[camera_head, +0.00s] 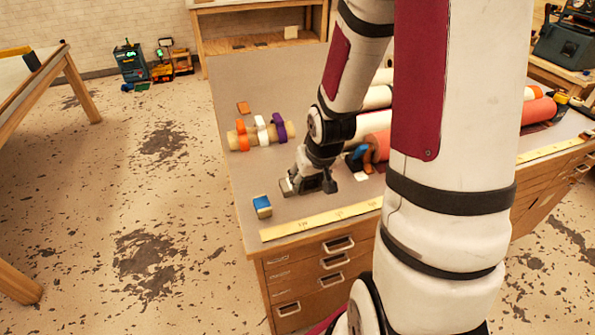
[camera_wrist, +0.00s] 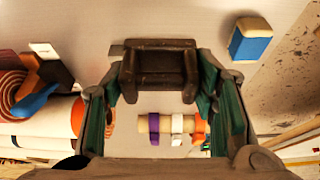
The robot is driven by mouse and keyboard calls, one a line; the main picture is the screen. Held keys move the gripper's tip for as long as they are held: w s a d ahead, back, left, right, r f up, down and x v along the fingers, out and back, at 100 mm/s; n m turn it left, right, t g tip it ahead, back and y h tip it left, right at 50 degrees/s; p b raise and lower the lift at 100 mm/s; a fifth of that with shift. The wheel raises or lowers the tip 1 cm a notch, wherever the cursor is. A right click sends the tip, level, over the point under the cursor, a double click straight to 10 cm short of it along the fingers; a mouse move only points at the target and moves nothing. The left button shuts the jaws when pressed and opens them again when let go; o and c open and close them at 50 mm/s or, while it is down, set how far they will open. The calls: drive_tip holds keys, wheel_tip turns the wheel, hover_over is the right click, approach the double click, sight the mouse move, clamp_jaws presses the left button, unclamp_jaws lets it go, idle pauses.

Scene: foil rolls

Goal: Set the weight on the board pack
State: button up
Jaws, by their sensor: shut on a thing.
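My gripper (camera_head: 309,186) is low over the near left part of the workbench. In the wrist view its fingers (camera_wrist: 160,80) are closed on a dark brown, blocky piece with a recess, which I take to be the weight (camera_wrist: 160,46). The fingers and arm mostly hide it in the head view. I cannot tell from the picture whether it touches the bench. No thing is clearly the board pack. A small blue-and-cream block (camera_head: 262,206) lies left of my gripper, apart from it; it also shows in the wrist view (camera_wrist: 250,44).
A blue tool (camera_head: 358,152) and large rolls (camera_head: 378,121) crowd the right. A yellow ruler (camera_head: 320,218) runs along the front edge.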

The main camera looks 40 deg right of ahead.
drive_tip(key=w+d, duration=0.1)
drive_tip(key=w, duration=0.1)
drive_tip(key=w+d, duration=0.1)
drive_tip(key=w, duration=0.1)
drive_tip(key=w+d, duration=0.1)
drive_tip(key=w, duration=0.1)
drive_tip(key=shift+w+f, duration=0.25)
drive_tip(key=shift+w, duration=0.05)
drive_tip(key=shift+w+f, duration=0.1)
drive_tip(key=shift+w, duration=0.05)
drive_tip(key=shift+d+f+p, duration=0.1)
drive_tip(key=shift+f+p, duration=0.3)
drive_tip(key=shift+f, duration=1.25)
drive_tip(key=shift+f, duration=0.2)
drive_tip(key=o, duration=1.7)
